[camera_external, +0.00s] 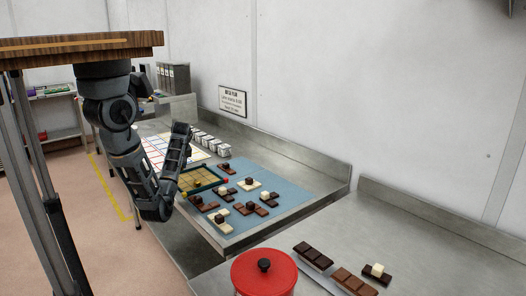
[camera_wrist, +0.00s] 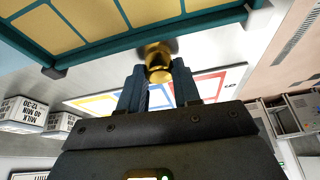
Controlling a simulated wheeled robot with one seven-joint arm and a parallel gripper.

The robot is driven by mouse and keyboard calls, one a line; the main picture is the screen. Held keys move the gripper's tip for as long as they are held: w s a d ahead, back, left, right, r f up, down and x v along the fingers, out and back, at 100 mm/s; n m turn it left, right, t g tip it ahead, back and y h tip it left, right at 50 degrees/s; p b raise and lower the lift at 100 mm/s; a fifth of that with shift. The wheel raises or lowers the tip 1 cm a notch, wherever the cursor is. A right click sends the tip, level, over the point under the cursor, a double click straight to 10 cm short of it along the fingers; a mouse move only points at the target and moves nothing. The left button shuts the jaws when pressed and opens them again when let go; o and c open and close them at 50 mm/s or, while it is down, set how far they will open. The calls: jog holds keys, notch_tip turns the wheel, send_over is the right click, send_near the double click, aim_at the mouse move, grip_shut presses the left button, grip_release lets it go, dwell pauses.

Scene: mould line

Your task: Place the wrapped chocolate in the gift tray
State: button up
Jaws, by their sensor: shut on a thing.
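The wrapped chocolate (camera_wrist: 158,60) is a small piece in shiny gold foil. In the wrist view my gripper (camera_wrist: 158,80) is shut on it, with one dark finger on each side. The gift tray (camera_external: 203,190) has a dark green rim and yellow compartments. It lies on the blue mat, and the end of my arm is close to its left side in the external view. In the wrist view the tray (camera_wrist: 100,49) fills the upper left, just beyond the chocolate; the compartments in sight look empty. I cannot tell whether the chocolate touches the rim.
Several brown and white chocolate pieces (camera_external: 223,215) lie on the blue mat (camera_external: 290,190) beside the tray. Small white boxes (camera_external: 222,150) line the bench's back. A coloured sheet (camera_external: 160,147) lies beyond the tray. A red pot (camera_external: 262,277) stands on the nearer bench.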

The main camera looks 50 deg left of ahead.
grip_shut()
notch_tip(320, 180, up, 10)
jog(key=p, duration=0.5)
